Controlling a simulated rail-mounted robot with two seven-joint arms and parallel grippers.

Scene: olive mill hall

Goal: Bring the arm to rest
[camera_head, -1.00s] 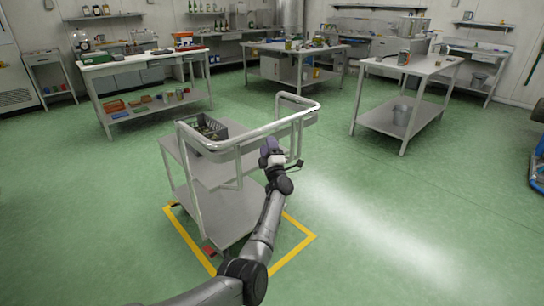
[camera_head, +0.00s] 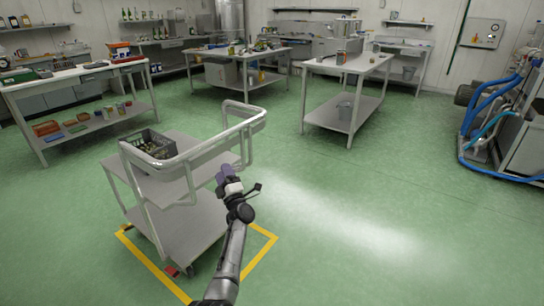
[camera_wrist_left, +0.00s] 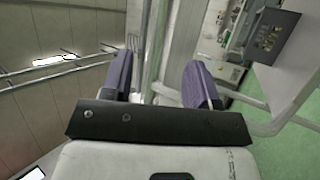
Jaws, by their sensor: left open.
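My left arm comes in from the bottom of the head view. Its gripper (camera_head: 223,174) is beside the near right side of the metal cart, below the handle rail. In the left wrist view the two purple fingers (camera_wrist_left: 160,80) stand apart with nothing between them. The cart (camera_head: 190,225) stands within a yellow floor outline. Whether the gripper touches the cart cannot be told. My right gripper is not in view.
A dark crate (camera_head: 152,146) sits on the cart's upper shelf. A machine with blue hoses (camera_head: 490,110) is at the far right. The green floor (camera_head: 380,200) right of the cart is clear.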

